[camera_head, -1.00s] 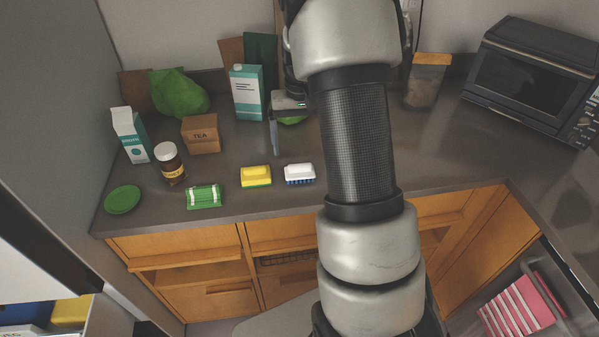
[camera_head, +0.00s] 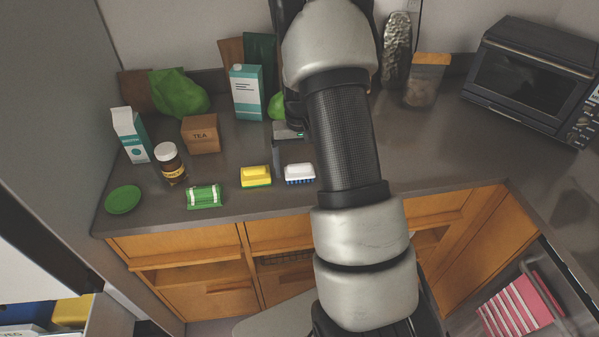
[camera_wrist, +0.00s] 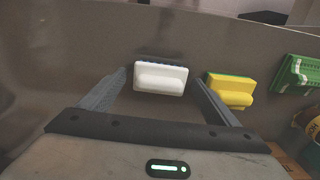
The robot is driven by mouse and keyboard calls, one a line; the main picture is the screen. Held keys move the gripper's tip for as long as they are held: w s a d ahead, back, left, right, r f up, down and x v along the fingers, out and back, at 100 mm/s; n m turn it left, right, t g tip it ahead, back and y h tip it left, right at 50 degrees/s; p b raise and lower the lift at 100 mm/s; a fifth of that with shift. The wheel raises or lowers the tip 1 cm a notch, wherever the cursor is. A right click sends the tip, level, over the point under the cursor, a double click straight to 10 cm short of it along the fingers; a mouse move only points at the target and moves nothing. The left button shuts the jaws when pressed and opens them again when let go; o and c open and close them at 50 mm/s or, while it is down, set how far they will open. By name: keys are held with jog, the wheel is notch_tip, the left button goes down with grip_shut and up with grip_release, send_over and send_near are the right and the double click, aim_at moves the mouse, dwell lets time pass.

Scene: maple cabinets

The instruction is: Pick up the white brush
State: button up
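The white brush (camera_head: 300,173), with blue bristles underneath, lies on the grey counter near its front edge, just right of a yellow sponge. My gripper (camera_head: 280,170) is above the counter right by the brush, pointing down. In the wrist view, the white brush (camera_wrist: 160,78) shows between and a little beyond the two fingertips of my gripper (camera_wrist: 160,80). The fingers are spread wide and hold nothing. In the head view my arm hides part of the counter, and only one finger shows clearly.
The yellow sponge (camera_head: 256,176) sits close left of the brush, near the right finger in the wrist view (camera_wrist: 231,91). Farther left are a green-and-white package (camera_head: 204,196), a jar (camera_head: 170,164) and a tea box (camera_head: 201,134). A carton (camera_head: 247,93) stands behind.

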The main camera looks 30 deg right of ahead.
jog(key=c, duration=0.9)
notch_tip(320, 180, up, 10)
jog(key=shift+r, duration=0.1)
jog(key=shift+c, duration=0.2)
